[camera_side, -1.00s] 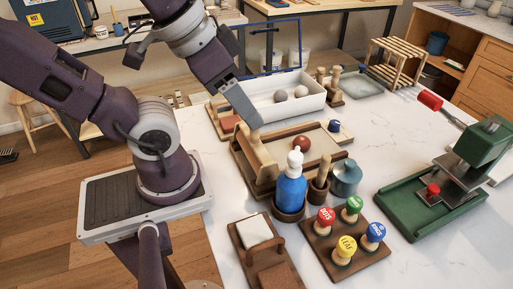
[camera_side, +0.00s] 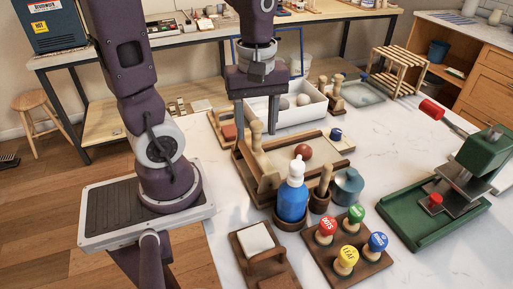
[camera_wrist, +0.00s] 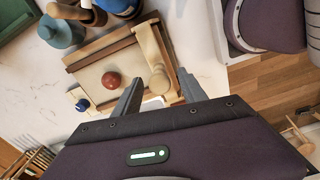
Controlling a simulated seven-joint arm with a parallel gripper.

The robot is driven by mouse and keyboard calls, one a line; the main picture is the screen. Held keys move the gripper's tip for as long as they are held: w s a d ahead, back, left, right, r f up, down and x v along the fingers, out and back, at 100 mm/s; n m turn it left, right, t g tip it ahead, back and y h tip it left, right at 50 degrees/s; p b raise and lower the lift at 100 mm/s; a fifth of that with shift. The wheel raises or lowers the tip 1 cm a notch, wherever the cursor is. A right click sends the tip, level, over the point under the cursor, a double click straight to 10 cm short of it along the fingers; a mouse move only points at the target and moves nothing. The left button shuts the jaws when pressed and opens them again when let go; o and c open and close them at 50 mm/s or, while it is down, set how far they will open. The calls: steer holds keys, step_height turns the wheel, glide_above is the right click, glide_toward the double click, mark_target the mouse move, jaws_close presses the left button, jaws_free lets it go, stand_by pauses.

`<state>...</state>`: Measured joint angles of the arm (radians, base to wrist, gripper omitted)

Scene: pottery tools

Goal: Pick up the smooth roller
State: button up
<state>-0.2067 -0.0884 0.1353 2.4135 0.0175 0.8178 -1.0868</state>
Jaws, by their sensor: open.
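A pale wooden roller, apparently the smooth one, lies along the left side of the wooden tray (camera_side: 330,167) in the side view. Its body (camera_side: 266,168) and its far handle (camera_side: 257,131) show there. In the wrist view the roller (camera_wrist: 154,52) lies along the right side of the tray (camera_wrist: 75,65), its near handle end between my fingers. My gripper (camera_side: 255,121) points down above the far end of the roller. It is open and empty, one finger on each side of the handle in the wrist view (camera_wrist: 160,80). Contact cannot be told.
A reddish-brown ball (camera_side: 302,151) lies in the tray. A blue bottle (camera_side: 291,200), a grey-blue jar (camera_side: 347,184) and a rack of colored stamps (camera_side: 345,262) stand close in front. A white bin (camera_side: 312,107) is behind. A green press (camera_side: 430,215) is at right, with clear tabletop before it.

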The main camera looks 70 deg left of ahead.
mark_target(256, 146)
step_height(256, 146, down, 3)
steer(key=shift+d+r, duration=0.1)
steer(key=shift+d, duration=0.05)
steer(key=shift+c, duration=0.4)
jaws_close()
stand_by(0.9)
